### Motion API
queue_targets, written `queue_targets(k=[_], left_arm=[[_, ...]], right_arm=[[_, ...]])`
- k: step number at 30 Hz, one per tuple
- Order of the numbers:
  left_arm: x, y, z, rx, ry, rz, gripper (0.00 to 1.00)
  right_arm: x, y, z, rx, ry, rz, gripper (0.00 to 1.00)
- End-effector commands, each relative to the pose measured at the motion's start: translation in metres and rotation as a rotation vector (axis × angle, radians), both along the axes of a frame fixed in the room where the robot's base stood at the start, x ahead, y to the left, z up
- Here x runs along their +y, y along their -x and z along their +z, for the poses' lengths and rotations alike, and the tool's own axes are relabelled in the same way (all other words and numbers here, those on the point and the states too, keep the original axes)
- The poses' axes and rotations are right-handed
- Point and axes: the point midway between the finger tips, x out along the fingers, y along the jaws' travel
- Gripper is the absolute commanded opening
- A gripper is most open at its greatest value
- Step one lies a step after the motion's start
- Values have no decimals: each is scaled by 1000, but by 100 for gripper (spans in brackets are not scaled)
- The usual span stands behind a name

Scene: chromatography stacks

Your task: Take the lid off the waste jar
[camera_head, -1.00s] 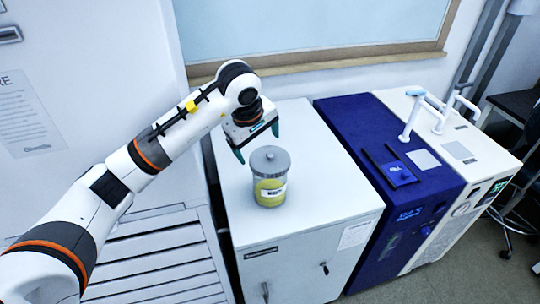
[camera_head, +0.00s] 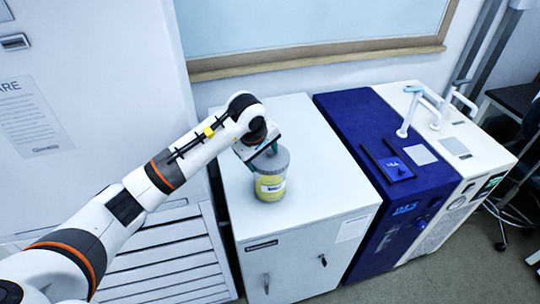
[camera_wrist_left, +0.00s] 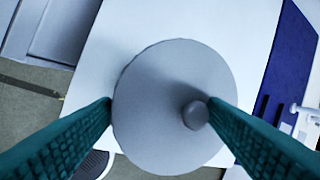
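The waste jar (camera_head: 270,187) is a clear jar with yellow contents and a white label, standing upright on the white cabinet top. Its grey round lid (camera_head: 274,160) is on it, and in the left wrist view the lid (camera_wrist_left: 160,110) shows a small round knob (camera_wrist_left: 195,115). My left gripper (camera_head: 262,150) is over the lid, partly hiding its back edge. In the left wrist view its green fingers (camera_wrist_left: 160,103) are apart, with the knob between them, nearer the right finger. My right gripper is not in view.
The white cabinet (camera_head: 318,190) has bare top around the jar. A dark blue instrument (camera_head: 345,115) and a cream one (camera_head: 470,140) with white arms stand to the right. A wall and framed window (camera_head: 310,35) are behind.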

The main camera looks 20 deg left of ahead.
Motion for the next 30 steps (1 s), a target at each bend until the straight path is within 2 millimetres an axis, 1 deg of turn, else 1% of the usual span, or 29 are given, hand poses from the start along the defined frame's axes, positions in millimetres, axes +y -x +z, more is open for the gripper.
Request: queue_targets(k=[1, 4, 14, 17, 20, 23, 30], left_arm=[[0, 0, 0, 2, -1, 0, 57], [0, 0, -1, 2, -2, 0, 41], [0, 1, -1, 3, -2, 1, 41], [0, 0, 2, 2, -2, 0, 41], [0, 0, 9, -1, -1, -1, 41], [1, -1, 22, -3, -3, 1, 41], [1, -1, 65, -5, -2, 1, 41]], right_arm=[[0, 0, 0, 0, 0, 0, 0], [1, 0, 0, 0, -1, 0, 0], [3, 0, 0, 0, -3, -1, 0], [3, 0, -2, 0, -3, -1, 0], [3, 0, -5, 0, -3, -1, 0], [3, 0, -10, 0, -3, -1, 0], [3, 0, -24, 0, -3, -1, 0]])
